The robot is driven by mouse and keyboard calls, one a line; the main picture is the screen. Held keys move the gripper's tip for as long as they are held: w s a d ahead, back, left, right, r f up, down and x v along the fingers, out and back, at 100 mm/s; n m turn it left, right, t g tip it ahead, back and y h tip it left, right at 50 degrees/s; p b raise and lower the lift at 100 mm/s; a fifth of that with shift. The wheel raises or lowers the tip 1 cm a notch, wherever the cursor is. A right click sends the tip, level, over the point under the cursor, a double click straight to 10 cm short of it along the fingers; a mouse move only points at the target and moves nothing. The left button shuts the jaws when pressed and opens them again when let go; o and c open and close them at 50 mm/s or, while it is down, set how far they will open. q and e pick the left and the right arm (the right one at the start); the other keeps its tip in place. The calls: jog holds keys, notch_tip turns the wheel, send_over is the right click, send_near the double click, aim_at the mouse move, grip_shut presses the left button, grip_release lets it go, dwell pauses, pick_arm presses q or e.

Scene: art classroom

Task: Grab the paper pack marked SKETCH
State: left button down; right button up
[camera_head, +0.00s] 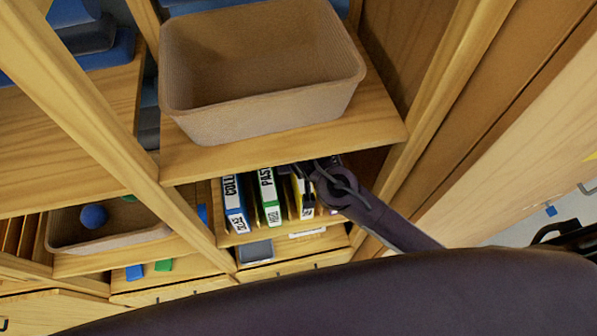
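Several upright paper packs stand in a row on a middle shelf. The blue pack (233,203) has a label beginning "COLL", and the green pack (269,198) has one beginning "PAST". A yellow pack (306,206) stands to their right, with its upper label covered by my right gripper (302,172). I cannot read SKETCH on any pack. My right gripper reaches in from the right, at the top of the yellow pack. Its fingers are dark and overlapped, so I cannot tell whether they are open, shut or touching the pack. My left gripper is not in view.
The shelf board (290,150) above the packs is close over my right gripper and carries a large tan bin (262,118). A wooden upright (432,112) stands to the right. Another bin (110,238) with a blue ball (94,216) sits at lower left.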

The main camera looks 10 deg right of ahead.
jog(key=shift+f, duration=0.25)
jog(key=shift+c, duration=0.5)
jog(key=c, duration=1.2)
grip_shut()
jog(key=shift+w+r, duration=0.1)
jog(key=shift+r, duration=0.05)
